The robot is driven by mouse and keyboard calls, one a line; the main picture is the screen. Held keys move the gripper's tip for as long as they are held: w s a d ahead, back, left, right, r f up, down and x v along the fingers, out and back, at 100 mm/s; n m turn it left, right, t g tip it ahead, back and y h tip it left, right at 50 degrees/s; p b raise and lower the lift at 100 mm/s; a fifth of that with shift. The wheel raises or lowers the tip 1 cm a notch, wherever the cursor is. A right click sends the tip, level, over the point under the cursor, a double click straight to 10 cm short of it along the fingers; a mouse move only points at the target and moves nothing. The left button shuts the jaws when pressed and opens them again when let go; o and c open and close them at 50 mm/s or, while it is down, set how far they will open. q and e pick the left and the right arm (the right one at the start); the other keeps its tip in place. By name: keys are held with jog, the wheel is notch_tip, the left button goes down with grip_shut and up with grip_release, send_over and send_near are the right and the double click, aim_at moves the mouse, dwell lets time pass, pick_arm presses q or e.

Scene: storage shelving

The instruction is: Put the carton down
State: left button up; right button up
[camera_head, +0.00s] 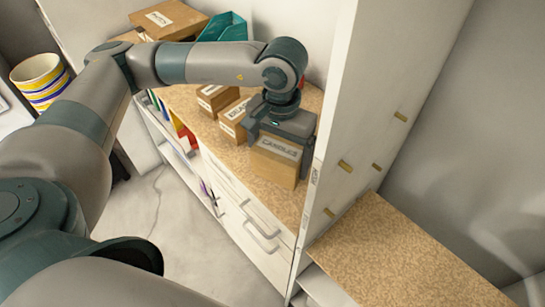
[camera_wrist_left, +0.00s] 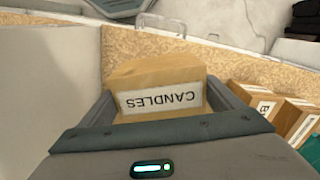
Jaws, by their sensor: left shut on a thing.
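The brown carton (camera_head: 272,170) has a white label reading CANDLES. It is at the right end of a cork-coloured shelf top (camera_head: 185,100), close to the tall white side panel. My left gripper (camera_head: 280,138) comes down over it from above and is shut on it. In the left wrist view the carton (camera_wrist_left: 155,73) sits between the two fingers (camera_wrist_left: 170,105), its label upside down. I cannot tell whether its underside touches the shelf. My right gripper is not in view.
Two smaller labelled cartons (camera_head: 233,121) (camera_head: 216,98) stand just left of the held carton. A larger box (camera_head: 168,18) and a teal tray (camera_head: 222,27) are at the back. The white panel (camera_head: 345,130) borders the right side. Another cork surface (camera_head: 390,255) beyond it is bare.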

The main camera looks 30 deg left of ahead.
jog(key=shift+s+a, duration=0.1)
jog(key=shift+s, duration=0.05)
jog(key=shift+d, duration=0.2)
pick_arm(q)
jog(key=shift+w+r, duration=0.15)
jog(key=shift+w+a+r+n, duration=0.1)
jog(key=shift+w+r+n, duration=0.05)
jog(key=shift+n, duration=0.35)
jog(key=shift+w+a+r+n+p, duration=0.25)
jog(key=shift+w+r+n+p, duration=0.25)
jog(key=shift+n, duration=0.4)
jog(key=w+a+r+n+p, duration=0.3)
jog(key=w+a+n, duration=0.1)
jog(key=n, duration=0.7)
jog(key=shift+w+a+r, duration=0.15)
jog(key=shift+w+r, duration=0.15)
jog(key=shift+w, duration=0.15)
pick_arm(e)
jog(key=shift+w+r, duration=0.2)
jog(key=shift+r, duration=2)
pick_arm(q)
jog(key=shift+f+p, duration=0.1)
jog(key=shift+p, duration=0.2)
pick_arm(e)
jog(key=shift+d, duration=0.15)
